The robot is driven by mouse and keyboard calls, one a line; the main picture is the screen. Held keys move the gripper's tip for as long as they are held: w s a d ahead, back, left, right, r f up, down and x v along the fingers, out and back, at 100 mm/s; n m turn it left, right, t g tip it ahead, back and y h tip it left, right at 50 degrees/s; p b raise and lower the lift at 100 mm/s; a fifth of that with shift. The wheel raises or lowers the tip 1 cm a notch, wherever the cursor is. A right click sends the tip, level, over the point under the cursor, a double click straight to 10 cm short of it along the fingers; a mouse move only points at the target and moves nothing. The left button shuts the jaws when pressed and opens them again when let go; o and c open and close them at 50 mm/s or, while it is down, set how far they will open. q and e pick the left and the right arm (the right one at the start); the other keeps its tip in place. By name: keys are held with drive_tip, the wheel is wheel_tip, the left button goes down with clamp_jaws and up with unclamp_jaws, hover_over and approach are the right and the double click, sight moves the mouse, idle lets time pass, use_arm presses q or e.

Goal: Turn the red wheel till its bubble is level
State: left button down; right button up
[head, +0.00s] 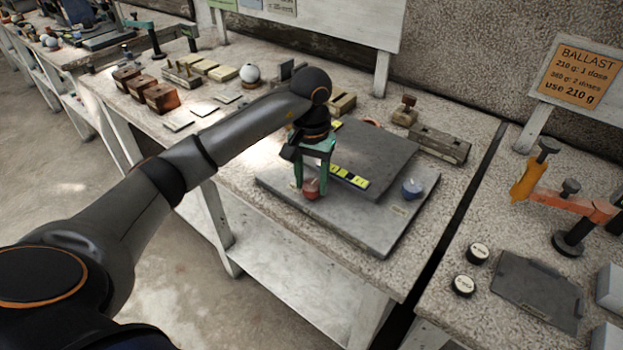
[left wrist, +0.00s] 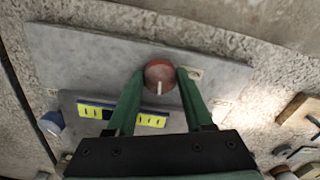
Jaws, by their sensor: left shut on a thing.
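The red wheel (head: 311,188) sits near the front corner of a grey slab (head: 385,236) on the bench. My left gripper (head: 312,180) reaches down over it with green fingers. In the left wrist view the red wheel (left wrist: 159,75) is between the two fingertips (left wrist: 160,73), and the gripper is shut on it. A white mark on the wheel points toward the gripper. A yellow bubble strip (head: 343,176) lies on the slab beside the wheel, partly behind the fingers; its bubbles are too small to read. My right gripper is not in view.
A blue wheel (head: 412,188) is at the slab's right corner. A grey block (head: 440,144) stands behind. Two dark round weights (head: 478,253) and an orange clamp (head: 565,200) are on the right bench, past a dark gap (head: 450,225).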

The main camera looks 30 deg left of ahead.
use_arm(q)
drive_tip(key=shift+n, duration=0.3)
drive_tip(key=n, duration=0.3)
drive_tip(key=shift+n, duration=0.4)
drive_tip(key=n, duration=0.4)
drive_tip(key=shift+n, duration=0.3)
drive_tip(key=n, duration=0.4)
drive_tip(key=shift+w, duration=0.1)
drive_tip(key=n, duration=0.5)
drive_tip(key=shift+w, duration=0.1)
drive_tip(key=n, duration=0.5)
drive_tip(key=shift+n, duration=0.3)
drive_tip(key=n+p, duration=0.1)
drive_tip(key=n, duration=0.7)
drive_tip(key=shift+a+r+n+p, duration=0.1)
drive_tip(key=shift+n+p, duration=0.25)
drive_tip(key=shift+n, duration=1.75)
